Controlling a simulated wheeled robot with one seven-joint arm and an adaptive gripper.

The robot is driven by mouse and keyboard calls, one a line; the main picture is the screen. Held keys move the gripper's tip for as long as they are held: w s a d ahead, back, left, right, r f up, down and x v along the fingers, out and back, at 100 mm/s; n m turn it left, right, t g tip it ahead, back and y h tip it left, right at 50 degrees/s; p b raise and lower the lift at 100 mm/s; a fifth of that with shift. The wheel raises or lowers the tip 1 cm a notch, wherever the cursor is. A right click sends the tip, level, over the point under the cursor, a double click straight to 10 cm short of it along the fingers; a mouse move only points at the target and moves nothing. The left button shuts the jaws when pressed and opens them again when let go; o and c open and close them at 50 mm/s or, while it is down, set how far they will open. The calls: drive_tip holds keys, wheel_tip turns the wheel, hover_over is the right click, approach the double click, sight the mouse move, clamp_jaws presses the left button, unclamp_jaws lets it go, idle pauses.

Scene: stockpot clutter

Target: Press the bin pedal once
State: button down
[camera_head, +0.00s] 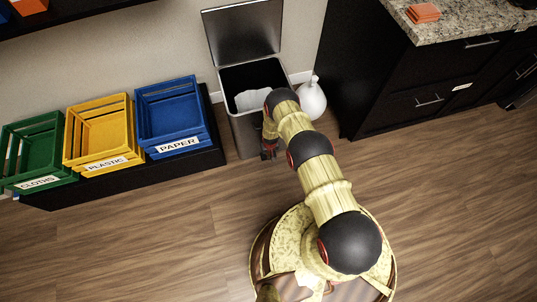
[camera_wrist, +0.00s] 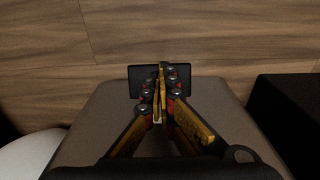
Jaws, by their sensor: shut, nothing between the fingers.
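The grey bin (camera_head: 246,140) stands against the wall with its lid (camera_head: 243,32) raised upright, and something white shows inside. My gripper (camera_head: 268,153) is low at the bin's front. In the wrist view my gripper (camera_wrist: 161,72) is shut and empty, with its fingertips over the black pedal (camera_wrist: 139,76) at the foot of the bin (camera_wrist: 88,125). The fingers hide the middle of the pedal. They look to be at or on it, but I cannot tell contact for sure.
A white bottle-like container (camera_head: 312,98) stands right of the bin. Left are a blue PAPER crate (camera_head: 178,142), a yellow PLASTIC crate (camera_head: 100,163) and a green CLOTHS crate (camera_head: 40,181) on a low black bench. Dark cabinets (camera_head: 380,95) stand right. The wooden floor (camera_head: 180,240) in front is clear.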

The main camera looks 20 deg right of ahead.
drive_tip(key=s+p, duration=0.1)
drive_tip(key=s, duration=0.2)
drive_tip(key=shift+s+r+p, duration=0.2)
drive_tip(key=shift+r+p, duration=0.15)
drive_tip(key=shift+p, duration=0.05)
wheel_tip(320, 180, up, 12)
drive_tip(key=s, duration=0.1)
idle(0.6)
idle(0.5)
drive_tip(key=shift+s, duration=0.15)
